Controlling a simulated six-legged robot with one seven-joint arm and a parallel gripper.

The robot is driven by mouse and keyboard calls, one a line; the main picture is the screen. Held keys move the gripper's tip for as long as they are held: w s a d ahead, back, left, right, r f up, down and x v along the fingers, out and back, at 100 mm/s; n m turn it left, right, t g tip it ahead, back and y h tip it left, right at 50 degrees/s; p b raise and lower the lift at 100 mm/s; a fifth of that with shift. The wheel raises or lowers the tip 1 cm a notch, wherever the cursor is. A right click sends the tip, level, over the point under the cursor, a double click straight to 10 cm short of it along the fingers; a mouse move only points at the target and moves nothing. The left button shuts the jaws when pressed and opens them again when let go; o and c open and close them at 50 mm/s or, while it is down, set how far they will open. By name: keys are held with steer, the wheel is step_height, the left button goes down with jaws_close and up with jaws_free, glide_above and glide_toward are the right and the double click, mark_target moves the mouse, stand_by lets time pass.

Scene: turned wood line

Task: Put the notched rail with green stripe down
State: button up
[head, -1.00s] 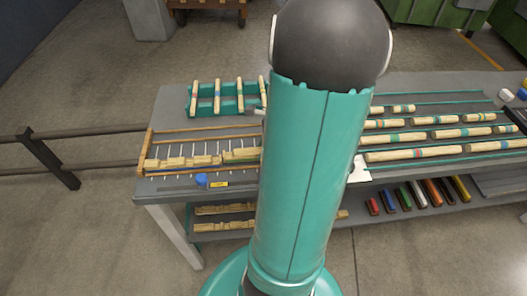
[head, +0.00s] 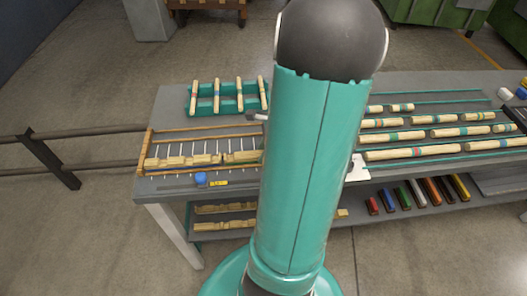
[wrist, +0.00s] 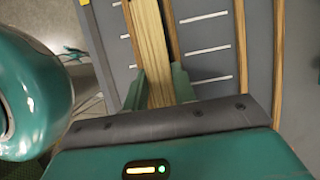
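A pale wooden notched rail (wrist: 152,45) runs up the middle of the wrist view. My gripper (wrist: 160,88) has one green finger on each side of it, close against its sides, and appears shut on it. In the head view this rail (head: 241,157) lies along the front of the rack on the bench, in line with another notched rail (head: 182,161) to its left. No green stripe can be made out on the held rail. My arm hides its right end and my fingers in the head view.
The rack's orange side bar (head: 145,155) is at the left. A green tray (head: 228,103) with striped pieces is behind. Several striped cylinders (head: 393,153) lie to the right of my arm. A lower shelf holds more rails (head: 225,208).

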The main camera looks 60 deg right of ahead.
steer(key=shift+f, duration=0.1)
steer(key=shift+o, duration=0.2)
steer(key=v, duration=1.2)
steer(key=shift+w, duration=0.25)
steer(key=w+a+r+n+g+h, duration=0.1)
steer(key=w+a+r+n, duration=0.3)
steer(key=a+n, duration=0.4)
steer(key=w+a+r+n+h, duration=0.1)
steer(key=w+a+r+n, duration=0.3)
steer(key=a, duration=0.5)
steer(key=s+a+r+n+t, duration=0.1)
steer(key=a+n, duration=0.7)
steer(key=s+a+r+n+t+h, duration=0.1)
steer(key=a+r+n+t, duration=0.1)
steer(key=a+n, duration=0.5)
steer(key=shift+s+a+r+n, duration=0.3)
steer(key=shift+s+a+n, duration=0.1)
steer(key=shift+a, duration=0.4)
